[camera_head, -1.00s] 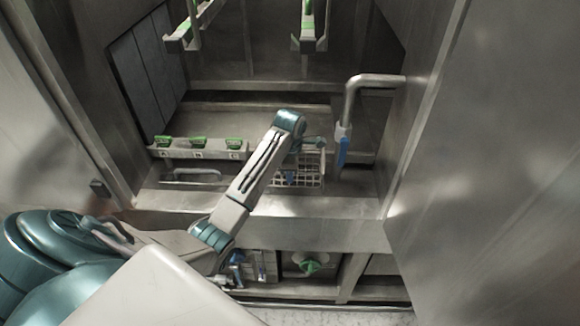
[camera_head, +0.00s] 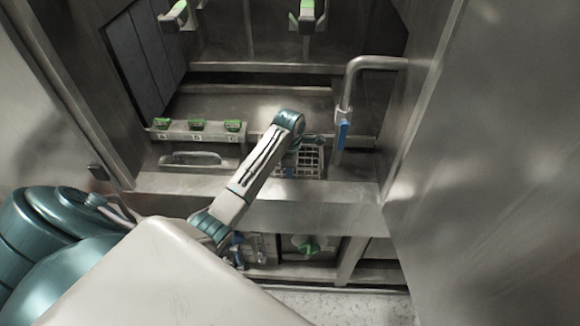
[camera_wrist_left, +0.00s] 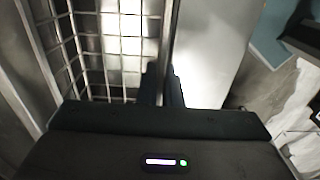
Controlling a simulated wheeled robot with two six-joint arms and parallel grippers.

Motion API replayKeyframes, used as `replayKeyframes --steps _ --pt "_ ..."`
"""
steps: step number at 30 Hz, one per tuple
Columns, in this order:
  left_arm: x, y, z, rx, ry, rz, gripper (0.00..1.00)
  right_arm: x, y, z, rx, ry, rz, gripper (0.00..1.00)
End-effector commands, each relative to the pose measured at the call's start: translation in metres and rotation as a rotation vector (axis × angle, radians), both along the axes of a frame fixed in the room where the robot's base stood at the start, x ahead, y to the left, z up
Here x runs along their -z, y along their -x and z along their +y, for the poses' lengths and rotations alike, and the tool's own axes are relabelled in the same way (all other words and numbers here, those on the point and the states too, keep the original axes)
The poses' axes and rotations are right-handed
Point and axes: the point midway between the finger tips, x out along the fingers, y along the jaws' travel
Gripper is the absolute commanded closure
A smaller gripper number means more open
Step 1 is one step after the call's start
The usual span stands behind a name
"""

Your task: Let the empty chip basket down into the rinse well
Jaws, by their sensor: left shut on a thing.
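The chip basket (camera_head: 311,160) is a wire-mesh basket, seen in the head view at the right end of the sunken bay behind the steel front ledge. My left gripper (camera_wrist_left: 163,82) is shut on the basket's near rim. In the wrist view the mesh (camera_wrist_left: 92,45) lies left of the fingers and looks empty. In the head view my left forearm hides the basket's left part and most of the gripper. The rinse well's opening (camera_head: 331,171) shows only in part around the basket. I cannot tell how deep the basket sits. My right gripper is not in view.
The front ledge (camera_head: 300,205) runs below the basket. Steel walls flank both sides.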

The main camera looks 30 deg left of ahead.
Motion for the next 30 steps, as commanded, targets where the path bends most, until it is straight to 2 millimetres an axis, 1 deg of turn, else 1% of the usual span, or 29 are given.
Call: replayKeyframes --steps 6,13,15,17,18,26,29,30 --pt "0.002 -0.001 0.001 0.002 -0.002 -0.003 1.0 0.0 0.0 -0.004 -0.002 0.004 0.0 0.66" --pt "0.003 -0.001 0.001 0.002 -0.002 -0.003 1.0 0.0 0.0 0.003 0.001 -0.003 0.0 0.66" --pt "0.003 -0.001 0.001 0.002 -0.002 -0.003 0.85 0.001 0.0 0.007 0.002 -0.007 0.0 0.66" --pt "0.003 -0.001 0.001 0.002 -0.001 -0.002 0.73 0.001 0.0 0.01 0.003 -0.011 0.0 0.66" --pt "0.003 -0.001 0.001 0.002 -0.001 -0.002 0.69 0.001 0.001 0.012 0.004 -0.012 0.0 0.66" --pt "0.003 -0.001 0.001 0.002 -0.001 0.001 0.69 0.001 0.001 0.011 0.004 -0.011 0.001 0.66" --pt "-0.003 -0.005 0.004 0.004 -0.001 -0.002 0.69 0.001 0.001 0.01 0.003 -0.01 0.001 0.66" --pt "-0.008 -0.008 0.005 0.006 -0.002 -0.003 0.69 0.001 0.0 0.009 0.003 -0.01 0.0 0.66"
